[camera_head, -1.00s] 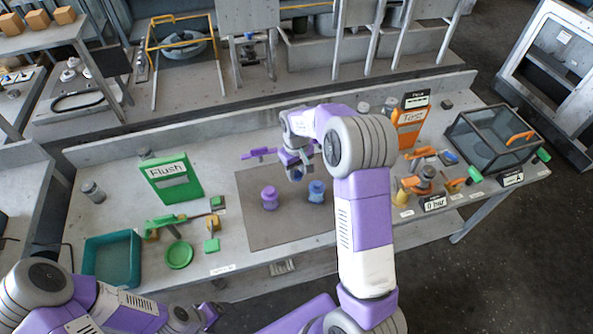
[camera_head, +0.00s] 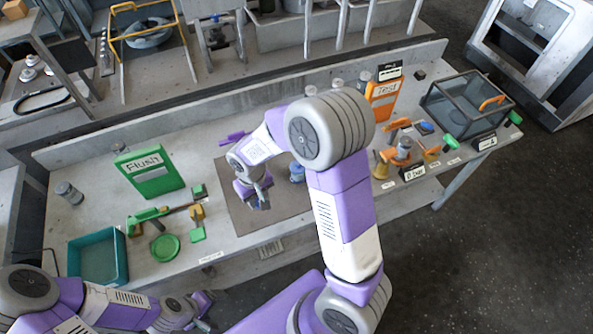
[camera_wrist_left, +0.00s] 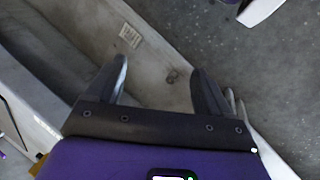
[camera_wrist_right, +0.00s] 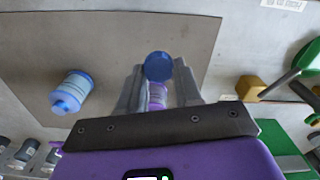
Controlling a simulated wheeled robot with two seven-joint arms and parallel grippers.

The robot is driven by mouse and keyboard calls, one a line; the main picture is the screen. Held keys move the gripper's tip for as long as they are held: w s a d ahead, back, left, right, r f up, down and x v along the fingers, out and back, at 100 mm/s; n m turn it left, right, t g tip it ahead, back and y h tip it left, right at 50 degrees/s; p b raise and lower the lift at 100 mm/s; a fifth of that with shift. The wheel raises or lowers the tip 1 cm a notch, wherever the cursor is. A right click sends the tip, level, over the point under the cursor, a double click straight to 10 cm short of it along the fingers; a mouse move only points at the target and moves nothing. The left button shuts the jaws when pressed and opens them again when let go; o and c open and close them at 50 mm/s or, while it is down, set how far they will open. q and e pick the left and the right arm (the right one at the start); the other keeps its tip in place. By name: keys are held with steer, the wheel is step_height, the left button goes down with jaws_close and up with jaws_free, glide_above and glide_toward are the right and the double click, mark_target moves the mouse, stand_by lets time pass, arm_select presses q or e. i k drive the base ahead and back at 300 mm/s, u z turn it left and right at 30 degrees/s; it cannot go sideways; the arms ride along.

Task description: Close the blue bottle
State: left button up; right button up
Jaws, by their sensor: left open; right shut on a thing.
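The blue bottle (camera_head: 297,173) stands on the grey mat, partly hidden by my right arm in the head view. It shows whole at the left of the right wrist view (camera_wrist_right: 72,90), with its narrow neck uncovered. My right gripper (camera_head: 263,198) is over the mat to the left of it. In the right wrist view its fingers (camera_wrist_right: 159,72) are shut on a round blue cap (camera_wrist_right: 158,65). My left gripper (camera_head: 204,312) is open and empty, off the table's front edge.
The grey mat (camera_head: 240,215) has free room. A green Flush sign (camera_head: 150,172), teal tray (camera_head: 98,260) and green plate (camera_head: 165,248) stand left. An orange Test sign (camera_head: 383,98), orange tools and a clear case (camera_head: 465,105) stand right.

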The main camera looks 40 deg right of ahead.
mark_target(298, 172)
steer(key=k, duration=0.5)
steer(key=z, duration=3.4)
steer(key=k, duration=0.8)
steer(key=u, duration=1.85)
steer(key=i, duration=0.45)
steer(key=z, duration=0.05)
